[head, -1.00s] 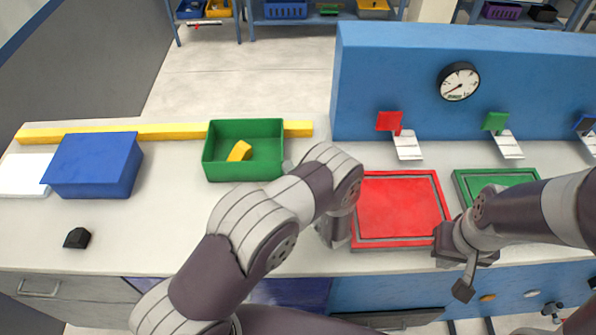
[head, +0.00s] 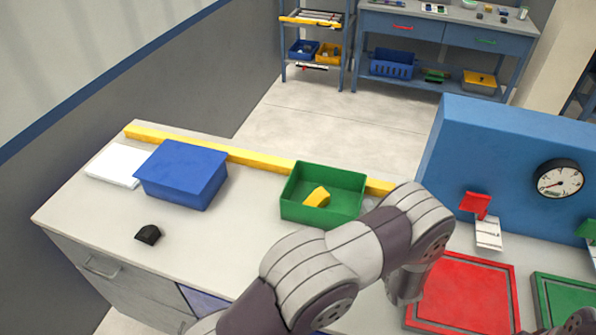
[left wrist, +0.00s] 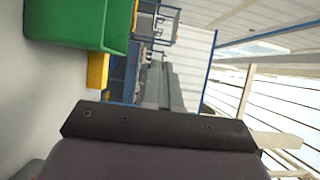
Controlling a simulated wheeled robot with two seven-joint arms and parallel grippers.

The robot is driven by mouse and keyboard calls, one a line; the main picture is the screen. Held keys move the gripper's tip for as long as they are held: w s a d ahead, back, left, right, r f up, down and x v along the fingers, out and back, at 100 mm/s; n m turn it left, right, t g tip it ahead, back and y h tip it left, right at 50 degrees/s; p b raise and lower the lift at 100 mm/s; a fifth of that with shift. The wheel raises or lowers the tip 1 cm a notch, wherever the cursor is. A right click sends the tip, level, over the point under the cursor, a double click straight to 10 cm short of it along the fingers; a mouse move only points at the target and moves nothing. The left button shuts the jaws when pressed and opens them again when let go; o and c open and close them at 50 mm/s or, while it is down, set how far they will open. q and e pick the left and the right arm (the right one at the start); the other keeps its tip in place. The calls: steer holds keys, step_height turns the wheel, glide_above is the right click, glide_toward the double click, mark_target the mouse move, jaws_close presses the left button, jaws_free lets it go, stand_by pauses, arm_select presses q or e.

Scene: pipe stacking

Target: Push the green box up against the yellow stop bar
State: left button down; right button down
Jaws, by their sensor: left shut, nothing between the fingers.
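The green box (head: 323,195) is an open tray on the worktop with a small yellow piece (head: 317,197) inside. The yellow stop bar (head: 250,157) runs along the back edge of the worktop, behind the box. Box and bar overlap in the head view; I cannot tell whether they touch. The left wrist view shows the box (left wrist: 92,25) at upper left and the bar's end (left wrist: 98,70) beside it. My left gripper (head: 404,287) is shut and empty, to the right and front of the box, apart from it. My right gripper is out of view.
A blue box (head: 182,175) and a white slab (head: 116,166) stand at the left, with a small black object (head: 148,235) in front. A red tray (head: 462,292) lies right of my left gripper. A blue panel (head: 510,150) stands behind. The worktop before the green box is mostly clear.

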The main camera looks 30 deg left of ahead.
arm_select(q)
steer(key=a+r+b, duration=0.2)
steer(key=a+b, duration=0.1)
steer(key=a, duration=1.7)
steer(key=shift+a, duration=0.35)
steer(key=shift+s, duration=0.1)
